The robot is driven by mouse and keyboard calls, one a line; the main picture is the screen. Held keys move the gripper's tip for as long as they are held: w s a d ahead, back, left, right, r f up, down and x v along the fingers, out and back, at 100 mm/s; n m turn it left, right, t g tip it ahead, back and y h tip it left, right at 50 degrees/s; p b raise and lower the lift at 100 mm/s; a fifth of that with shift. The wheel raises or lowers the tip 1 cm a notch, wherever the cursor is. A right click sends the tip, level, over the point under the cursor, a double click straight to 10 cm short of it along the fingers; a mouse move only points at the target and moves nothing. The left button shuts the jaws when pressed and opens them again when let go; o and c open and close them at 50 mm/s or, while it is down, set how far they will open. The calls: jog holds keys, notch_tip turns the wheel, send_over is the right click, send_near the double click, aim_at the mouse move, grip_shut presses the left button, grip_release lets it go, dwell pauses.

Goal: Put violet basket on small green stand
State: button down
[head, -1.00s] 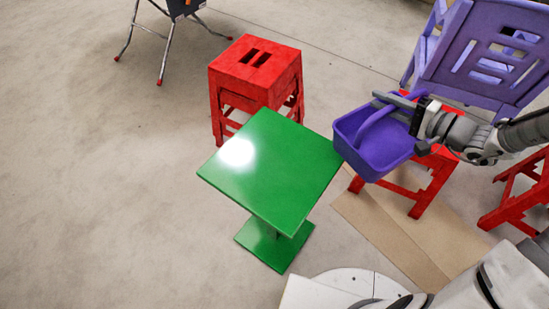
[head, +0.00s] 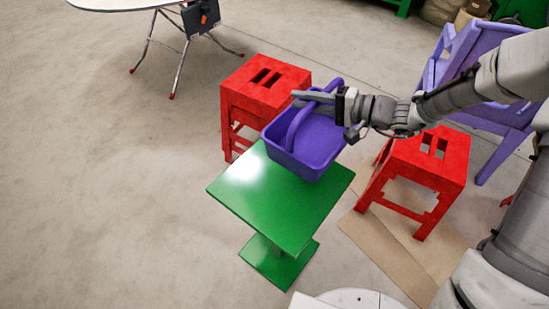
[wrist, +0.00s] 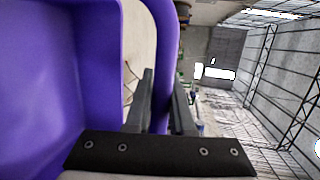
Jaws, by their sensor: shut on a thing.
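The violet basket (head: 312,148) hangs from my gripper (head: 312,97), which is shut on its arched handle. In the head view the basket overlaps the back part of the small green stand's top (head: 275,205). It looks held above the top, but I cannot tell the height of the gap. The stand's top is bare and shiny. In the wrist view the handle (wrist: 167,45) runs between the two fingers (wrist: 160,110), and the basket's body (wrist: 60,70) fills the left side. The basket looks roughly upright in the head view.
A red stool (head: 258,88) stands just behind the stand. Another red stool (head: 425,165) stands to the right on a brown flat sheet (head: 385,242). A violet chair (head: 470,65) is at the back right. A white table (head: 120,4) is far left. The left floor is clear.

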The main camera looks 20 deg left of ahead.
aim_at(274, 147)
jog(key=s+a+f+b, duration=0.1)
jog(key=s+f, duration=0.1)
jog(key=s+a+f, duration=0.2)
jog(key=s, duration=0.1)
jog(key=s+a+f+b, duration=0.1)
jog(key=s+a+f, duration=0.1)
jog(key=s, duration=0.1)
jog(key=shift+a+b, duration=0.2)
jog(key=shift+b, duration=0.1)
jog(key=shift+f+b, duration=0.7)
jog(key=shift+f, duration=1.3)
jog(key=shift+f, duration=0.1)
jog(key=c, duration=0.8)
grip_release()
jog(key=shift+o, duration=0.2)
jog(key=shift+r, duration=0.2)
jog(key=p+v, duration=0.2)
jog(key=v, duration=1)
